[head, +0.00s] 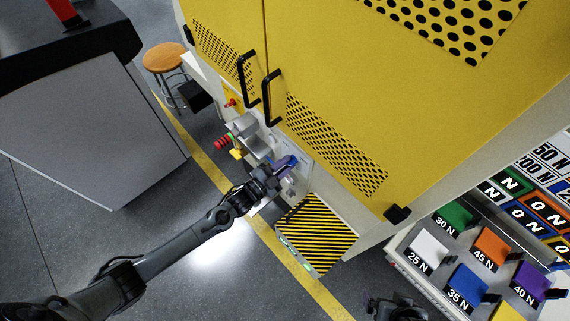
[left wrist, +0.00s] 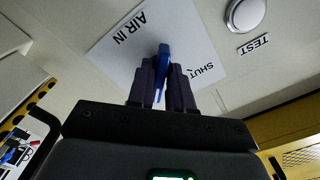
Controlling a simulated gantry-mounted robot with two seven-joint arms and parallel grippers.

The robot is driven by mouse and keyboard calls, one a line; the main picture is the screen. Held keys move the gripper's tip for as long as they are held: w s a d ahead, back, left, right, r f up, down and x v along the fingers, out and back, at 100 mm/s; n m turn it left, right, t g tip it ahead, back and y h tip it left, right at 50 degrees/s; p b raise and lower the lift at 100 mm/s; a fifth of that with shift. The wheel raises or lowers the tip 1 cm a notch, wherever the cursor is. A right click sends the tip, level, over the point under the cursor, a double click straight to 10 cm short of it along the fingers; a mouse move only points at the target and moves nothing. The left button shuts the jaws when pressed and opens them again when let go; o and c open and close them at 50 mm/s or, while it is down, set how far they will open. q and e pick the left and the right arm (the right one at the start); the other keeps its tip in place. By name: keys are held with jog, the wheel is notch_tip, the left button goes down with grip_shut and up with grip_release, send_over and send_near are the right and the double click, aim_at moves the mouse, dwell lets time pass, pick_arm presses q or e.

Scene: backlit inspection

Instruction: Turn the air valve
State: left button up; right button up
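The air valve's blue handle (head: 287,161) is on the lower front of the yellow machine in the head view. In the left wrist view the blue handle (left wrist: 163,68) stands out from a white label plate (left wrist: 112,55) reading "AIR IN" and "SHUT". My left gripper (head: 275,174) is at the valve. In the left wrist view its two dark fingers (left wrist: 162,88) lie close on either side of the handle and appear shut on it. The fingers hide part of the handle. A dark part of my right arm or gripper (head: 395,308) shows at the bottom edge; its fingers are not clear.
The yellow machine (head: 350,90) has black door handles above the valve. A striped step (head: 316,232) juts out to the right of my left gripper. A round button (left wrist: 244,14) marked TEST is near the valve. Labelled coloured blocks stand on a rack (head: 403,252) at right.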

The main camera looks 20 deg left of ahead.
pick_arm(q)
jog(key=shift+o, duration=1.2)
jog(key=v, duration=1)
jog(key=shift+s+a+p, duration=0.2)
jog(key=shift+s+p, duration=0.1)
jog(key=shift+p, duration=0.05)
